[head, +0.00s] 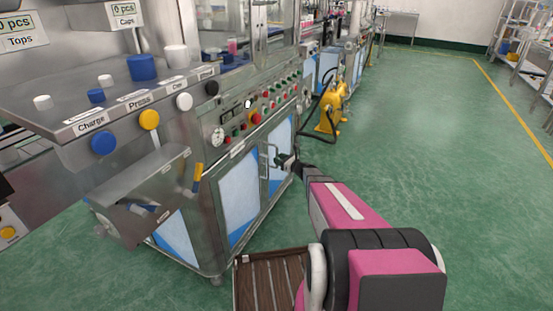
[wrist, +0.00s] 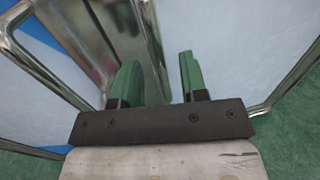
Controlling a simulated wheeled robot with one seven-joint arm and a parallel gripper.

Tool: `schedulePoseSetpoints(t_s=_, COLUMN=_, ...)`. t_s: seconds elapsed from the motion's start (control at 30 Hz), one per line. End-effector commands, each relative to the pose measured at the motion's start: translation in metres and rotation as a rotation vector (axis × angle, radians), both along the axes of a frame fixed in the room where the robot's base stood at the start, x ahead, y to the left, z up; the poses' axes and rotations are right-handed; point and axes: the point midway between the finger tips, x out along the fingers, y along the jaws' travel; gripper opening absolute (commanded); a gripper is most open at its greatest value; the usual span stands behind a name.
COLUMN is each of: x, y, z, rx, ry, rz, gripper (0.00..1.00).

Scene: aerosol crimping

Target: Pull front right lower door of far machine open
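The steel machine (head: 258,128) has lower doors with white and blue panels. The right lower door (head: 281,143) has a metal frame and a handle (head: 266,162) near its left edge. My gripper (head: 284,160) is at this door, just right of the handle. In the wrist view, the two green fingers of my gripper (wrist: 160,82) stand apart with a visible gap. A shiny metal strip (wrist: 151,45) runs down between them; I cannot tell whether they touch it. The door looks shut or nearly shut in the head view.
The left lower door (head: 239,197) is beside it. A control panel with buttons (head: 255,118) is above. A yellow machine (head: 330,112) stands on the floor behind my arm. Open green floor (head: 440,150) lies to the right. A brown slatted platform (head: 270,280) is near the bottom.

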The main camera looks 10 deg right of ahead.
Motion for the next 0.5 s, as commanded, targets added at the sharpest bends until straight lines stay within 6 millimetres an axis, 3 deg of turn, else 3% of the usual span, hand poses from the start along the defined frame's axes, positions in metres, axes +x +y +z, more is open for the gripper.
schedulePoseSetpoints(t_s=0.2, x=0.015, y=0.013, z=0.000, rx=-0.001, ry=-0.001, rz=-0.001, gripper=0.40)
schedulePoseSetpoints(t_s=0.5, x=0.017, y=0.016, z=0.001, rx=-0.001, ry=-0.001, rz=-0.001, gripper=0.40)
